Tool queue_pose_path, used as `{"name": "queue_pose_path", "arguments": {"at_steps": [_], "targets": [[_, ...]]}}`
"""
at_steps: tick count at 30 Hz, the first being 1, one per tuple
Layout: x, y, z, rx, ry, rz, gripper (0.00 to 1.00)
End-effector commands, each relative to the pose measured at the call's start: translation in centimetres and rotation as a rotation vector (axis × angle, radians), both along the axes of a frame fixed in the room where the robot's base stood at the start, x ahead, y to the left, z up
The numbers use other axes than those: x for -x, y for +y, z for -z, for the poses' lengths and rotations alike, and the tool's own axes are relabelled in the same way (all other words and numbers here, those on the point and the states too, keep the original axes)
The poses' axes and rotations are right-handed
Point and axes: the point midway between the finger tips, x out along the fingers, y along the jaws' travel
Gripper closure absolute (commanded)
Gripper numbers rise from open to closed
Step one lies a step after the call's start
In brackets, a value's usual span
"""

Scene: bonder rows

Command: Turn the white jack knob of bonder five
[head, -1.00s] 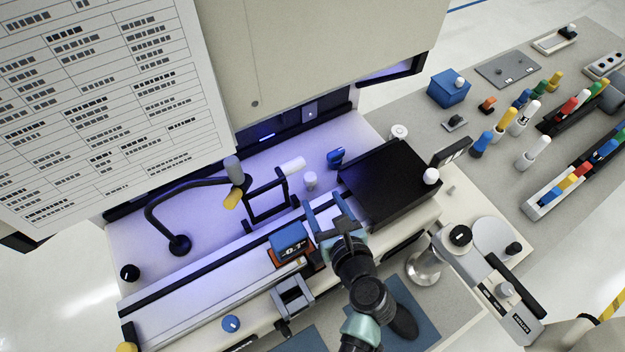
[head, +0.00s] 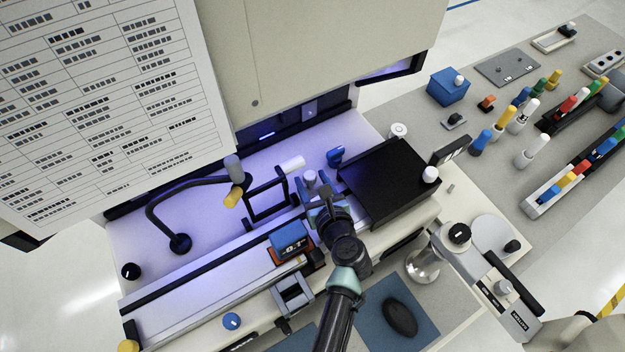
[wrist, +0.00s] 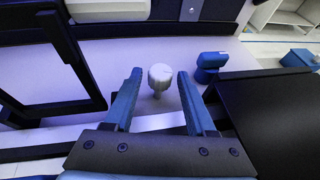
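The white jack knob (head: 310,178) stands upright on the pale bench of the lit bonder, between a black frame and a black box. In the wrist view the white knob (wrist: 161,78) shows a round ribbed head on a thinner stem. My gripper (head: 311,190) is open, with its two blue fingers just in front of the knob. In the wrist view my gripper (wrist: 157,88) has one finger on each side of the knob, with gaps on both sides. I cannot tell whether the fingertips reach level with its head.
A black box (head: 390,183) stands close on the right, and a black frame (head: 266,199) close on the left. A blue knob (head: 336,156) is behind to the right. A blue display block (head: 289,242) sits on the front rail.

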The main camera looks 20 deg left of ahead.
Motion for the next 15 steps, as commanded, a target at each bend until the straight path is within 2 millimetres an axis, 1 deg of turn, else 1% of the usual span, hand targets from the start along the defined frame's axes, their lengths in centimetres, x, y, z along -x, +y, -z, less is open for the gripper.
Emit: {"name": "queue_pose_path", "arguments": {"at_steps": [1, 5, 6, 8, 9, 15], "targets": [[0.02, -0.01, 0.00, 0.000, 0.000, 0.000, 0.55], [0.02, -0.03, 0.00, 0.000, 0.000, 0.000, 0.79], [0.02, -0.03, 0.01, 0.000, 0.000, 0.000, 0.86], [0.02, -0.03, 0.00, 0.000, 0.000, 0.000, 0.96], [0.02, -0.03, 0.01, 0.000, 0.000, 0.000, 1.00], [-0.02, -0.07, 0.06, 0.000, 0.000, -0.006, 1.00]]}}
